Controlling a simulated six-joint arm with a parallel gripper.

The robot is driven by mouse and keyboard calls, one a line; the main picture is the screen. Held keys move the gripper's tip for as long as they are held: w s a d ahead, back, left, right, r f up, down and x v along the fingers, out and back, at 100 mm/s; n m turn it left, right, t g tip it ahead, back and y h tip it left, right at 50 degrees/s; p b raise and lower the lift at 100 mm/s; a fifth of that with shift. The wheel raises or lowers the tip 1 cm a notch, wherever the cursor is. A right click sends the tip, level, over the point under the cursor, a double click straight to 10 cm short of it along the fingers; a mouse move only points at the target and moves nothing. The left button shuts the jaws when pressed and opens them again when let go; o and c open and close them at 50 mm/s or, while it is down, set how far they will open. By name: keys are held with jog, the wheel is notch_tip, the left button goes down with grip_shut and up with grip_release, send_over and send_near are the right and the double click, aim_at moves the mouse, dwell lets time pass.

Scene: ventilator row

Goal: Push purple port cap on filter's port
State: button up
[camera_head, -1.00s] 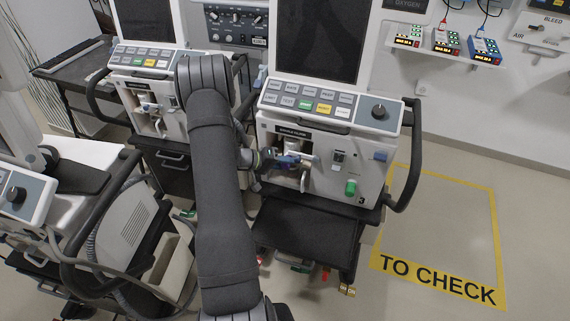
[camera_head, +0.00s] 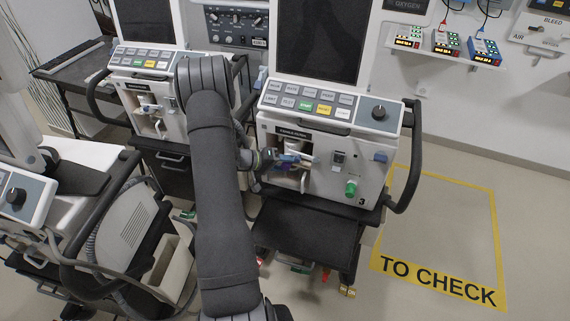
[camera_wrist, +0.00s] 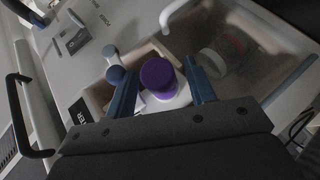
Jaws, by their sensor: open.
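The purple port cap (camera_wrist: 158,75) shows between the two blue fingers of my gripper (camera_wrist: 160,90) in the wrist view. A white part (camera_wrist: 176,100), which seems to be the filter, lies directly under and beside the cap. I cannot tell whether the cap is seated on the port. The fingers are apart, with gaps to the cap on both sides. In the head view my gripper (camera_head: 286,161) is at the open recess in the front of the ventilator marked 3 (camera_head: 330,185). The cap is too small to make out there.
In the wrist view a clear round jar (camera_wrist: 228,50) sits in a recess at the right, behind a white handle (camera_wrist: 180,12). A grey-blue knob (camera_wrist: 116,74) stands left of the cap. Another ventilator (camera_head: 160,110) stands to the left. The floor area marked TO CHECK (camera_head: 440,230) is empty.

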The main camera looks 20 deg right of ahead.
jog(key=v, duration=1.7)
jog(key=shift+a+r, duration=0.15)
jog(key=shift+a, duration=0.05)
